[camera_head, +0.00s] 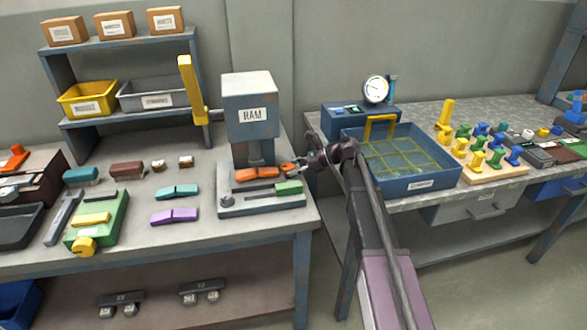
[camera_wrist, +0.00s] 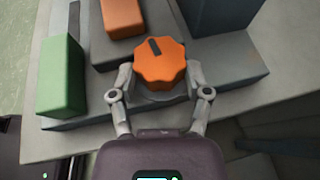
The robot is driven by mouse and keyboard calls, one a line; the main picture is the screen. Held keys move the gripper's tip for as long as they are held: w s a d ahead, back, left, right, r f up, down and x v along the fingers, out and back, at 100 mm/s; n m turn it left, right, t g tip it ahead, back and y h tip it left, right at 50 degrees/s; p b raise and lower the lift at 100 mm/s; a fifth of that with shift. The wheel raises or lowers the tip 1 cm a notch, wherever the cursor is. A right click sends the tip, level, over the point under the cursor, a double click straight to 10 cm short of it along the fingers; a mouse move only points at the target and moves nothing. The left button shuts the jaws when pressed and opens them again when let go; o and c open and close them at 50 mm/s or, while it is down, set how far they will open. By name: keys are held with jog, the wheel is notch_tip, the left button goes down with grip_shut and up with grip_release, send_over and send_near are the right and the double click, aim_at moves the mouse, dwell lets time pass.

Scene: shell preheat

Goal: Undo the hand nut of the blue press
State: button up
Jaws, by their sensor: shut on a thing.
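The blue press (camera_head: 250,104) stands on the left bench, with a white RAM label on its head and a yellow lever (camera_head: 192,90) on its left side. The hand nut (camera_wrist: 159,68) is an orange scalloped knob with a dark mark on top, seen close up in the wrist view. It is small and partly hidden in the head view (camera_head: 287,168). My gripper (camera_wrist: 160,77) has a finger on each side of the nut and is shut on it. My gripper (camera_head: 298,165) reaches in from the right in the head view.
An orange block (camera_head: 257,174) and a green block (camera_head: 289,187) sit on the press base (camera_head: 240,205) near the nut. Teal (camera_head: 177,191) and purple (camera_head: 174,215) pieces lie to the left. A blue tray (camera_head: 415,176) stands on the right bench.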

jog(key=n+g, duration=0.1)
jog(key=g, duration=0.1)
jog(key=w+n+g+h, duration=0.1)
jog(key=n+g, duration=0.1)
jog(key=shift+a+n, duration=0.15)
jog(key=shift+n, duration=0.15)
jog(key=shift+s+n+g+h, duration=0.1)
jog(key=shift+n+g+h, duration=0.4)
jog(key=shift+n+g, duration=0.5)
jog(key=o, duration=1.2)
jog(key=shift+a, duration=0.1)
jog(key=shift+c, duration=0.2)
jog(key=shift+s+m+t, duration=0.15)
jog(key=shift+m+t, duration=0.15)
jog(key=shift+m, duration=0.1)
